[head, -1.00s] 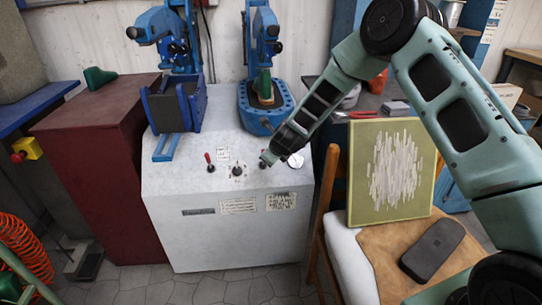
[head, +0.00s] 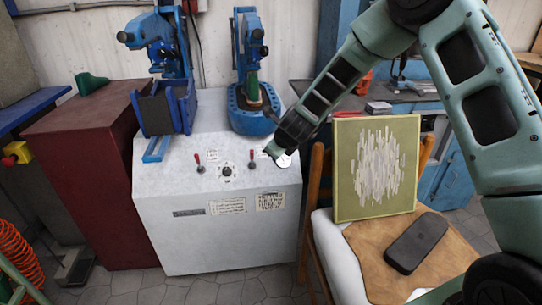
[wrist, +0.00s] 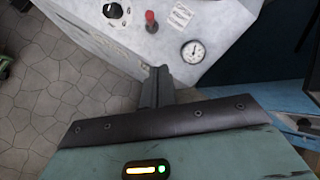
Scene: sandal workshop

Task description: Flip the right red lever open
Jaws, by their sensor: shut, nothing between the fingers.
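The right red lever (head: 251,156) stands up from its dark base on the sloped top of the white machine cabinet (head: 215,240). In the wrist view this red lever (wrist: 150,17) is near the top, seen almost end-on, so its exact tilt is hard to judge. The left red lever (head: 197,157) also points up, leaning slightly left. My gripper (head: 271,153) is just to the right of the right lever, apart from it as far as I can tell. In the wrist view my gripper (wrist: 159,71) is shut and empty, below the lever.
A round dial (head: 227,170) sits between the levers. A pressure gauge (wrist: 192,52) lies right of the right lever, close to my gripper. Blue presses (head: 252,85) stand behind. A chair (head: 335,262) with a green-framed panel (head: 345,205) stands right of the cabinet.

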